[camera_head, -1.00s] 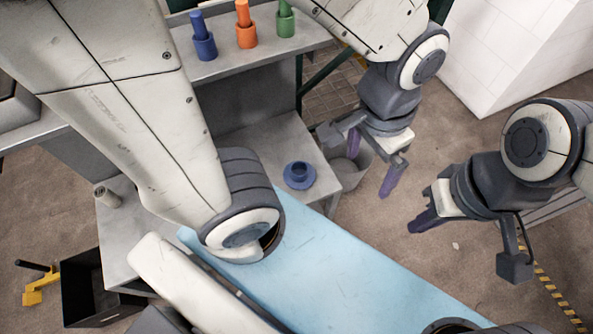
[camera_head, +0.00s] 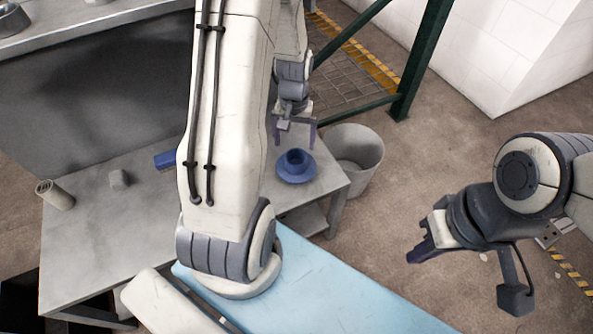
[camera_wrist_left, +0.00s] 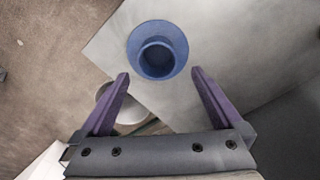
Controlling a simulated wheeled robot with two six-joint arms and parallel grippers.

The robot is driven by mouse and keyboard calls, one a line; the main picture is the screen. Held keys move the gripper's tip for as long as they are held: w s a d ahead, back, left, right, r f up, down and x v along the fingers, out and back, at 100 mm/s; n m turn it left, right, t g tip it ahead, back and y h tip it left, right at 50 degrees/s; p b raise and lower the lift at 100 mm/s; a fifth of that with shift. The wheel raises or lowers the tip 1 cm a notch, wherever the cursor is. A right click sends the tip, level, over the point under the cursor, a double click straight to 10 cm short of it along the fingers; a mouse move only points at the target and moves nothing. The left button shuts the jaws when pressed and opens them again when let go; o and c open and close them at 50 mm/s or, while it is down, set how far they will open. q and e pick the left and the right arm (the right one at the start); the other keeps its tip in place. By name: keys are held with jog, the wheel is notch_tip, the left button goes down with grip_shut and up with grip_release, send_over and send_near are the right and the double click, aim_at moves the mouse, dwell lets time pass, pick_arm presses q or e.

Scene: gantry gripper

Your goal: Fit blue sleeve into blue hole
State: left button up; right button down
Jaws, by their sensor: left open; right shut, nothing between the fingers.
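The blue sleeve (camera_head: 296,175), a round flanged piece with a raised hollow collar, stands upright on the corner of the grey table (camera_head: 318,188). My left gripper (camera_head: 294,140) is open and empty just behind the sleeve in the head view. In the left wrist view the sleeve (camera_wrist_left: 158,27) lies ahead of the open fingers (camera_wrist_left: 160,75), roughly centred between them and apart from both. My right gripper (camera_head: 414,254) is shut and empty, off to the right over the floor. I cannot make out a blue hole for certain.
A blue block (camera_head: 167,159) is partly hidden by my left arm. A small grey block (camera_head: 119,178) and a beige roll (camera_head: 55,195) are on the table's left. A pale bin (camera_head: 368,150) stands beside the table's right edge. A green frame (camera_head: 418,65) rises behind.

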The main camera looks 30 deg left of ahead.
aim_at(296, 159)
pick_arm(q)
notch_tip(296, 159, down, 4)
jog(key=shift+r+b, duration=0.2)
jog(key=shift+b, duration=0.3)
jog(key=f, duration=0.1)
jog(key=f+b, duration=0.1)
jog(key=f, duration=0.1)
jog(key=f+b, duration=0.1)
jog(key=f, duration=0.1)
jog(key=shift+d, duration=0.25)
jog(key=shift+r, duration=0.1)
jog(key=c, duration=1.5)
jog(key=shift+r, duration=0.1)
